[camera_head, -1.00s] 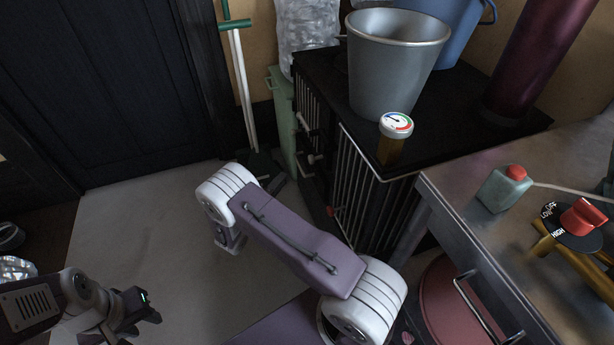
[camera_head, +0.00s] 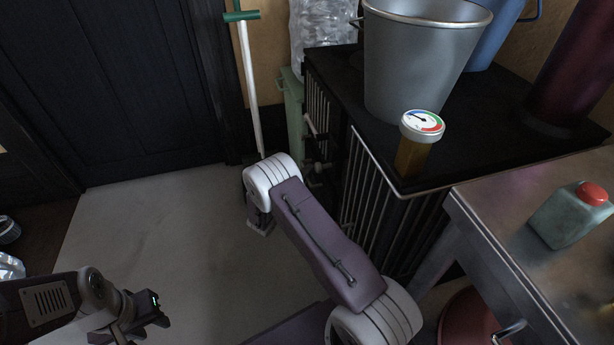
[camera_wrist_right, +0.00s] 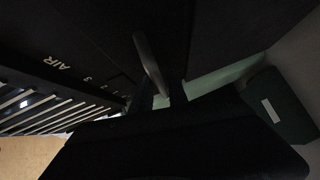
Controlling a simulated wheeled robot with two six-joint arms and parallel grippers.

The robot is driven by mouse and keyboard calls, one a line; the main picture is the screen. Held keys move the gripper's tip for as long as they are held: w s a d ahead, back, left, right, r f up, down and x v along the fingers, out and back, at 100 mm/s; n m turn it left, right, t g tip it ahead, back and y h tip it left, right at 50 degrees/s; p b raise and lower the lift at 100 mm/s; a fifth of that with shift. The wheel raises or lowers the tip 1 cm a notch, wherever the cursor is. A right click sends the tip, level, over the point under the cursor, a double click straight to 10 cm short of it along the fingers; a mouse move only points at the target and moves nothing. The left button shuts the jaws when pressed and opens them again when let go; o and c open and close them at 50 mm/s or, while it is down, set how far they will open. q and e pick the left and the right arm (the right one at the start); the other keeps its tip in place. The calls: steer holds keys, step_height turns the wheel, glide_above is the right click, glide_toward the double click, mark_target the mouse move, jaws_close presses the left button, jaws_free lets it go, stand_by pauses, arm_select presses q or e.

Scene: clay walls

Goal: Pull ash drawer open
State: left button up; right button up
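The black stove (camera_head: 530,160) has vertical bars on its side and stands right of centre. Its front faces left and is mostly hidden from the head view, so I cannot make out the ash drawer there. In the right wrist view, a dark panel marked AIR (camera_wrist_right: 57,63) and a pale handle-like bar (camera_wrist_right: 150,62) show close up. My right gripper (camera_wrist_right: 162,100) has dark fingers beside the bar's lower end; contact is unclear. In the head view, my right arm's far end is low by the stove front. My left gripper (camera_head: 143,318) is at lower left, away from the stove.
A metal table (camera_head: 510,215) with a green bottle (camera_head: 572,214) is at right. A green-handled tool (camera_head: 248,80) leans by the stove.

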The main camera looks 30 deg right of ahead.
jaws_close()
steer(key=shift+r, duration=0.15)
stand_by(1.2)
